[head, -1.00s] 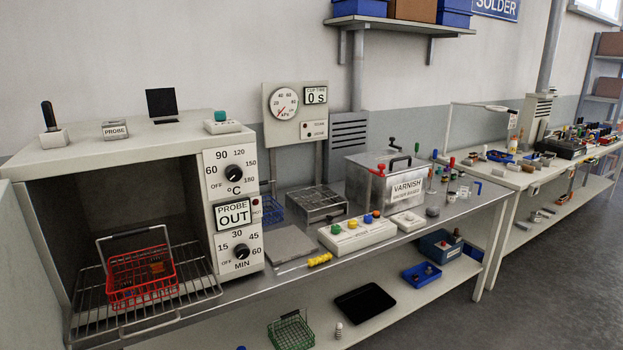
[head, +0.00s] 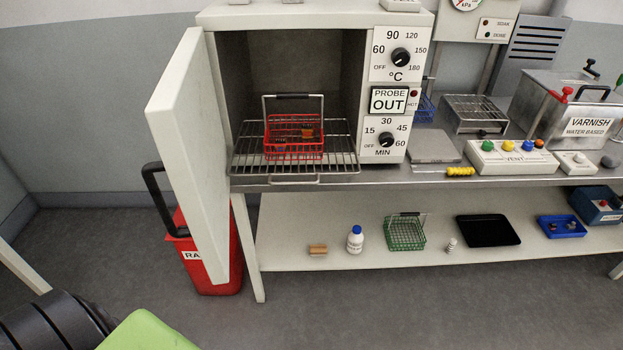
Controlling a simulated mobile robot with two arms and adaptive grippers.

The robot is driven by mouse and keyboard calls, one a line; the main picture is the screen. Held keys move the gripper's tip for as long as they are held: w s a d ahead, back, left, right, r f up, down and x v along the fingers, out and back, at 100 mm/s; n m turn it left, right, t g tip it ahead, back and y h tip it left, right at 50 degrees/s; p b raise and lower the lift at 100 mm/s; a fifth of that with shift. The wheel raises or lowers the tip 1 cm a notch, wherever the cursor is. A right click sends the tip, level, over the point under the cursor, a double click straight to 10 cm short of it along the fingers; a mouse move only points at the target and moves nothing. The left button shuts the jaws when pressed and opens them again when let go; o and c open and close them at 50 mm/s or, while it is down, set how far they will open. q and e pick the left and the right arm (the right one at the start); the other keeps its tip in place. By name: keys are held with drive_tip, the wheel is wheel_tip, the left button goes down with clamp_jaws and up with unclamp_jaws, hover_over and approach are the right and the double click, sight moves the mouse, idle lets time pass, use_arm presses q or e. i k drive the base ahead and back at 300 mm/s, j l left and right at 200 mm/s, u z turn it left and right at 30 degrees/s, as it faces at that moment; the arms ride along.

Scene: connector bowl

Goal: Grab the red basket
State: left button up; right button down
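The red basket (head: 294,152) is a small wire basket with a raised handle (head: 293,96) that has a dark grip. It stands upright on the wire rack (head: 342,157) inside the open oven (head: 345,70), toward the front. A few small parts, some orange-brown and one blue, lie in it. Neither of my grippers is in view.
The oven door (head: 190,140) stands open on the left. A red bin (head: 215,272) is partly behind it. A steel bench (head: 440,175) with a button box (head: 512,156) runs right. The lower shelf (head: 330,215) holds a green basket (head: 405,233) and a black tray (head: 488,230).

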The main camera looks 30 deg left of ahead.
sight(279, 95)
drive_tip(key=u, duration=0.85)
drive_tip(key=i+l, duration=0.05)
